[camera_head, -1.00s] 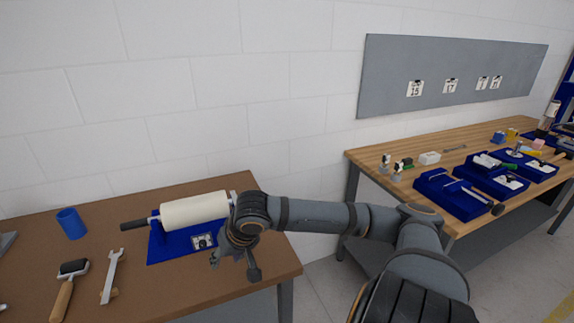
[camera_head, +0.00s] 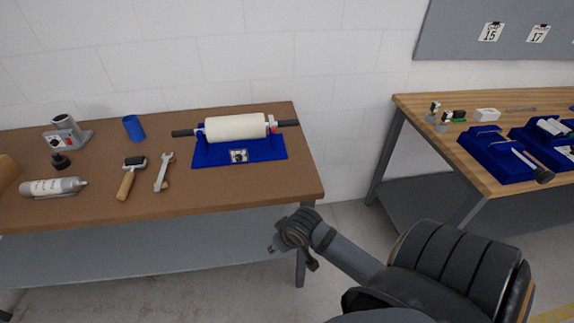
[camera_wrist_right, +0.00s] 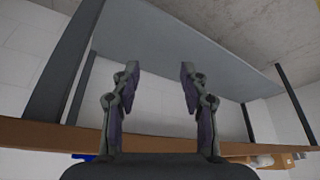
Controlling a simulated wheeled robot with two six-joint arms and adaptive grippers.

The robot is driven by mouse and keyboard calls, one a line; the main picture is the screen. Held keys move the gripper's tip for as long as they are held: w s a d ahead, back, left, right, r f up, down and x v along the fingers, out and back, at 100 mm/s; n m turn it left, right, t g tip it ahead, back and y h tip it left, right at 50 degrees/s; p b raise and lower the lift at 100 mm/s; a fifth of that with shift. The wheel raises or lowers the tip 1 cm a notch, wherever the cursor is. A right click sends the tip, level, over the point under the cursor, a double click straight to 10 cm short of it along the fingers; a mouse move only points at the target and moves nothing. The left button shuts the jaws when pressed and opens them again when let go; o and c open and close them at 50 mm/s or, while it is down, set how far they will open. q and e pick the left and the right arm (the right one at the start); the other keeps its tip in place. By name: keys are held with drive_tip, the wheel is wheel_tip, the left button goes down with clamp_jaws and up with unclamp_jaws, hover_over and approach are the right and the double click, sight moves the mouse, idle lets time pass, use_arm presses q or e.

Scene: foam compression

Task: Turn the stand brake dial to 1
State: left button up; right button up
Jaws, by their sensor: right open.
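The blue stand (camera_head: 210,154) sits on the brown table and carries a cream roller (camera_head: 236,127) with dark handles at both ends. A small pale plate with a dark round dial (camera_head: 238,156) is on the stand's front; its setting is too small to read. A small red part (camera_head: 272,127) shows at the roller's right end. My right gripper (camera_head: 292,254) is below and in front of the table's right front corner, apart from the stand. In the right wrist view its two fingers (camera_wrist_right: 158,85) are spread and empty. My left gripper is not in view.
The brown table (camera_head: 230,188) also holds a blue cup (camera_head: 133,128), a wrench (camera_head: 163,172), a small hand roller (camera_head: 129,178) and a bottle (camera_head: 54,186). A second wooden table (camera_head: 420,112) with blue trays stands at right. A floor gap separates the tables.

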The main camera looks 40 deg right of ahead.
wheel_tip(320, 180, down, 6)
drive_tip(key=s, duration=0.1)
drive_tip(key=shift+s+d+g, duration=0.15)
drive_tip(key=shift+s+g, duration=0.15)
drive_tip(key=shift+s, duration=0.1)
drive_tip(key=s+d+f+g, duration=0.15)
drive_tip(key=s+f, duration=0.25)
drive_tip(key=f, duration=0.8)
drive_tip(key=s+d+f, duration=0.2)
drive_tip(key=s+f, duration=0.3)
drive_tip(key=f, duration=0.7)
drive_tip(key=s+a+f, duration=0.1)
drive_tip(key=s+f, duration=0.4)
drive_tip(key=s, duration=0.3)
drive_tip(key=s+a+f+g, duration=0.1)
drive_tip(key=s+f, duration=0.5)
drive_tip(key=s, duration=0.3)
drive_tip(key=shift+n+h, duration=0.3)
drive_tip(key=shift+n, duration=0.1)
drive_tip(key=shift+a+g, duration=0.1)
drive_tip(key=shift+g, duration=0.15)
